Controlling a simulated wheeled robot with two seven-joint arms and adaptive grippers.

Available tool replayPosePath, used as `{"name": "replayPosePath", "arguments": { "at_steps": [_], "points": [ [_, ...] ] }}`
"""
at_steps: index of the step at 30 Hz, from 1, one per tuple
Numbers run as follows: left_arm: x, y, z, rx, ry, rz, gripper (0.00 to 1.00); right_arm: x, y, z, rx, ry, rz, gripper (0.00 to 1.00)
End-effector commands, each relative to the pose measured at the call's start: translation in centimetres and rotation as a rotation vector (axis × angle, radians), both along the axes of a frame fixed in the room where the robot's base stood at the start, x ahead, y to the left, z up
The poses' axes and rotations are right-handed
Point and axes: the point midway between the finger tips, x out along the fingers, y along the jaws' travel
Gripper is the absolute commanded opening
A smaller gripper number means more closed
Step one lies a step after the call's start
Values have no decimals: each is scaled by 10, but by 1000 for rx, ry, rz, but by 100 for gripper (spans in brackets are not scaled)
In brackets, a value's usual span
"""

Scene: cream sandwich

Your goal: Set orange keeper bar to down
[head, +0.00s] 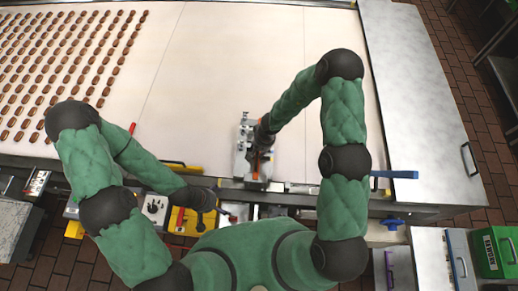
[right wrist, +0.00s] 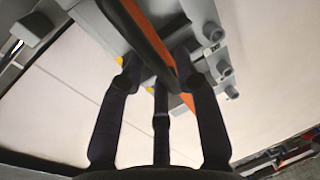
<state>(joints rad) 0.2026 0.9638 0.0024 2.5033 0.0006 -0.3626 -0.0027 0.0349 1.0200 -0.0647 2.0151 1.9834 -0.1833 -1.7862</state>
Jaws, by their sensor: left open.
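The orange keeper bar (head: 255,165) is on a grey metal fixture (head: 241,160) at the front edge of the conveyor belt. It also shows in the right wrist view (right wrist: 150,37) as a long orange and dark strip running diagonally. My right gripper (head: 263,138) is right at the fixture and partly covers it in the head view. In the right wrist view its dark fingers (right wrist: 160,75) reach up to the bar; whether they touch or grip it is unclear. My left gripper (head: 207,200) is open, low over the yellow panel, away from the bar.
Rows of brown sandwiches (head: 65,60) lie on the pale belt (head: 220,60) at the left. A yellow panel (head: 190,222) and a dial box (head: 155,208) line the front. A blue handle (head: 395,174) sits right of the fixture. The belt's middle is clear.

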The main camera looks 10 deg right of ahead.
Motion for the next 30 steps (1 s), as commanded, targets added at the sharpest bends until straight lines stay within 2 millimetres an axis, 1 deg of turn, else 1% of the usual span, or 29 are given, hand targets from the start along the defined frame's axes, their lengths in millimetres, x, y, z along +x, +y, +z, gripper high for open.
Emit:
{"name": "replayPosePath", "arguments": {
  "at_steps": [4, 7, 11, 21, 25, 30],
  "points": [
    [0, 0, 0, 0, 0, 0, 100, 0, -1, 5, 0, -1, 1, 32],
    [0, 0, 0, 0, 0, 0, 100, 0, -3, 15, -1, -3, -2, 32],
    [0, 0, 0, 0, 0, 0, 100, -2, -6, 33, 1, -4, -1, 32],
    [0, 0, 0, 0, 0, 0, 100, -7, -16, 88, 0, -4, -2, 32],
    [0, 0, 0, 0, 0, 0, 100, -8, -19, 104, -1, -2, 0, 32],
    [0, 0, 0, 0, 0, 0, 100, -10, -21, 115, 0, -1, 0, 32]
  ]
}}
